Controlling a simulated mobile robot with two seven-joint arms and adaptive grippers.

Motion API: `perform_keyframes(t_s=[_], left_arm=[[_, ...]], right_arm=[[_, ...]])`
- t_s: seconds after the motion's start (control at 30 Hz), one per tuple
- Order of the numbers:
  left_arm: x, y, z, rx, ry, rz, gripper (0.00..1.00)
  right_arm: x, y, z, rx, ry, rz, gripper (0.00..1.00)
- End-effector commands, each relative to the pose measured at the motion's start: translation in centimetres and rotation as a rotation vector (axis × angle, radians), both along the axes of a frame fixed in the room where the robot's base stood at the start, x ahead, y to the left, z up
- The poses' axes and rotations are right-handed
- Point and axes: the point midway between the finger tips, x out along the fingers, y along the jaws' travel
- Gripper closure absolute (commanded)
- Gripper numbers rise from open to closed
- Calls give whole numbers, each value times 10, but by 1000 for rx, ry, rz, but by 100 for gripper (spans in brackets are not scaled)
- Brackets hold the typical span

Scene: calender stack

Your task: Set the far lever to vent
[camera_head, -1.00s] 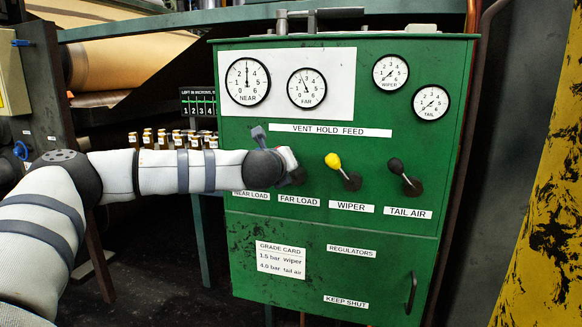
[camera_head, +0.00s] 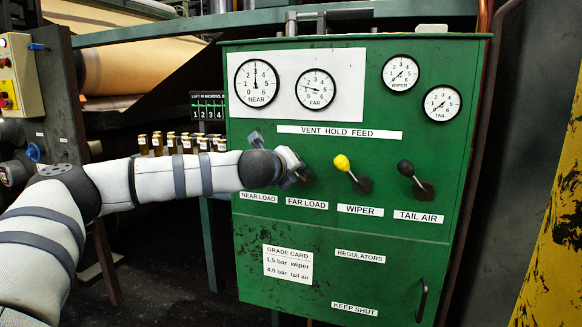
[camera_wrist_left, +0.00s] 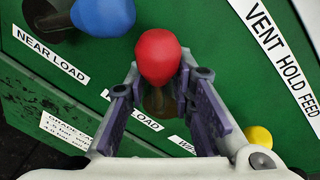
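The far lever's red knob (camera_wrist_left: 158,57) and stem sit between my left gripper's two purple fingers (camera_wrist_left: 160,90) in the left wrist view. The fingers stand apart on either side of it, with narrow gaps by the stem; contact is unclear. In the head view my left gripper (camera_head: 282,163) is at the panel, above the FAR LOAD label (camera_head: 307,203), and hides the red knob. The FAR gauge (camera_head: 316,90) needle points left, low on its scale. The VENT HOLD FEED strip (camera_head: 340,133) runs above the levers. My right gripper is not in view.
The near lever's blue knob (camera_wrist_left: 103,15) is close beside the red one. The yellow wiper knob (camera_head: 341,162) and black tail air knob (camera_head: 406,168) stand to the right on the green cabinet (camera_head: 400,265). A row of small bottles (camera_head: 180,143) is behind my left arm.

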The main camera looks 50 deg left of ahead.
Motion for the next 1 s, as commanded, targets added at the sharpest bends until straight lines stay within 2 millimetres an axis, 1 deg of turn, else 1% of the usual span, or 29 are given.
perform_keyframes(t_s=[0.03,0.1,0.37,0.47,0.57,0.7,0.8,0.9,1.0], left_arm=[[-1,2,-1,-2,2,6,69],[-1,2,-1,-2,2,6,54],[-1,1,-1,0,2,4,54],[-6,-2,1,-2,0,2,54],[-23,-13,7,-3,-2,1,54],[-56,-33,16,-4,-2,1,54],[-77,-45,23,-2,-2,3,54],[-91,-53,27,-3,0,4,54],[-98,-58,28,-1,1,4,54]], right_arm=[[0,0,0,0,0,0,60],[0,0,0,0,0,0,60],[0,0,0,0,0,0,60],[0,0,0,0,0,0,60],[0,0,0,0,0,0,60],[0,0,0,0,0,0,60],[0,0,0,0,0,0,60],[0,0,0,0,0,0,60],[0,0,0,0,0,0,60]])
